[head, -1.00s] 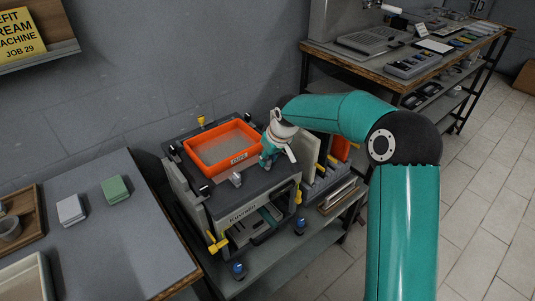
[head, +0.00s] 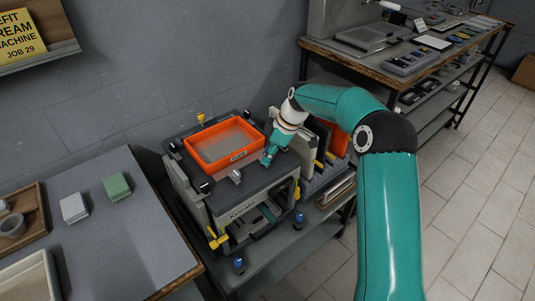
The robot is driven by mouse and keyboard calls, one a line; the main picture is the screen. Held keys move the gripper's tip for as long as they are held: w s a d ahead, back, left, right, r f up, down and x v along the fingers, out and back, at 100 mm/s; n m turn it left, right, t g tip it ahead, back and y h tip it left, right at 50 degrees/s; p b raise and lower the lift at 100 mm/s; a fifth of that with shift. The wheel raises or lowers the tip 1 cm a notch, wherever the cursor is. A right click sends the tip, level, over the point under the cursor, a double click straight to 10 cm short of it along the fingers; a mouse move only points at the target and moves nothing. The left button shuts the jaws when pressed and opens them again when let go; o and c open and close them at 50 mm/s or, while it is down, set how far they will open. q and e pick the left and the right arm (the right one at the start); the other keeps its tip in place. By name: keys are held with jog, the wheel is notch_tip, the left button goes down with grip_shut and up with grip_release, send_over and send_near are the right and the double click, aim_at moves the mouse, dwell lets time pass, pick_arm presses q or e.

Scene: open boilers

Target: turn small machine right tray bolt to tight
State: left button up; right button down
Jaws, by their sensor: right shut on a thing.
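The small machine (head: 236,211) stands on a low bench in the middle of the head view. An orange tray (head: 224,146) sits in its top. My right gripper (head: 266,163) reaches down from the right to the machine's top, at the tray's right side. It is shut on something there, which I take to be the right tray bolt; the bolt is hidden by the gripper. A small metal block (head: 236,176) shows at the tray's front edge. My left gripper is not in view.
Yellow clamps (head: 218,240) stick out at the machine's front left. A grey table (head: 110,225) with a green pad (head: 117,187) and a white pad (head: 74,207) stands at left. Orange and grey panels stand close to the machine's right. A long workbench (head: 430,50) runs behind at right.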

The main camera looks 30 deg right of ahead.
jog(key=shift+r+n, duration=0.1)
jog(key=shift+n, duration=0.2)
jog(key=c, duration=0.9)
grip_release()
jog(key=shift+c, duration=0.2)
jog(key=v, duration=1.1)
jog(key=shift+d+r, duration=0.2)
jog(key=shift+r, duration=0.2)
jog(key=shift+w, duration=0.1)
